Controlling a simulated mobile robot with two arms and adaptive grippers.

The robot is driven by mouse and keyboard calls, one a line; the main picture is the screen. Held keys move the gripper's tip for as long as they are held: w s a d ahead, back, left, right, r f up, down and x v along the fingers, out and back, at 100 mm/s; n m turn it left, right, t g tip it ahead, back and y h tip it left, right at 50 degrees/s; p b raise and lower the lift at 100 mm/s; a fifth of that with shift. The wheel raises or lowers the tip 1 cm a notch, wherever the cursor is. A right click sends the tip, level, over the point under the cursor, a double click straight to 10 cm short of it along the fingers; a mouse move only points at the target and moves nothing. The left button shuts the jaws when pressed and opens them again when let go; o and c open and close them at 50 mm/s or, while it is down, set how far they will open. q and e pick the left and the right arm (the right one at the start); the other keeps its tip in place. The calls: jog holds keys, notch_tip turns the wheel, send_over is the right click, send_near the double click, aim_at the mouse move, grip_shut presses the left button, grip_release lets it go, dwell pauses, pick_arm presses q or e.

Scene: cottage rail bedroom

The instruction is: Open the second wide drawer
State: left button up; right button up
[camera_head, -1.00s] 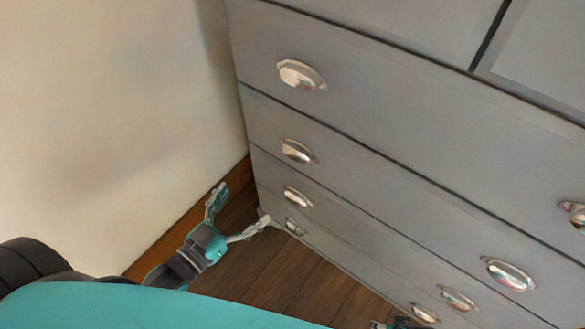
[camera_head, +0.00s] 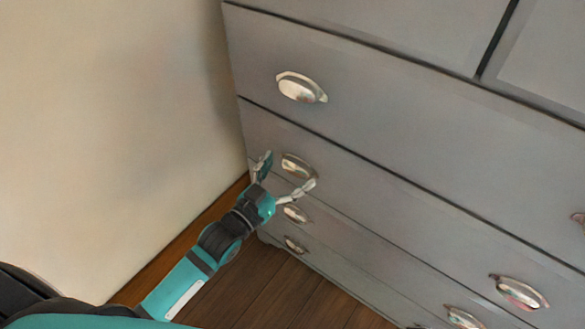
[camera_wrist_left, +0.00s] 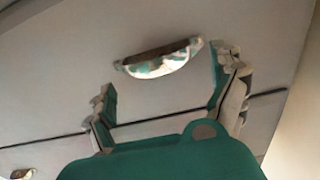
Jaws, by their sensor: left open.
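The second wide drawer (camera_head: 410,222) of the grey chest is shut, flush with the fronts around it. It has a silver cup handle at its left (camera_head: 298,165) and another at its right (camera_head: 520,292). My left gripper (camera_head: 288,171) is open and empty, with its fingers spread around the left handle in the head view. In the left wrist view, a cup handle (camera_wrist_left: 160,60) lies ahead, between the two open fingers (camera_wrist_left: 163,75) and apart from both. My right gripper is not in view.
The wide drawer above (camera_head: 400,120) and the lower drawers with their cup handles (camera_head: 294,213) are shut. A cream wall (camera_head: 100,130) stands close at the chest's left side. Brown wooden floor (camera_head: 290,290) shows below, in front of the chest.

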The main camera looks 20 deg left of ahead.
pick_arm(q)
jog(key=shift+x, duration=1)
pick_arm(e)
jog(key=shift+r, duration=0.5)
pick_arm(q)
jog(key=c, duration=1.5)
jog(key=shift+o, duration=0.2)
jog(key=shift+s, duration=0.1)
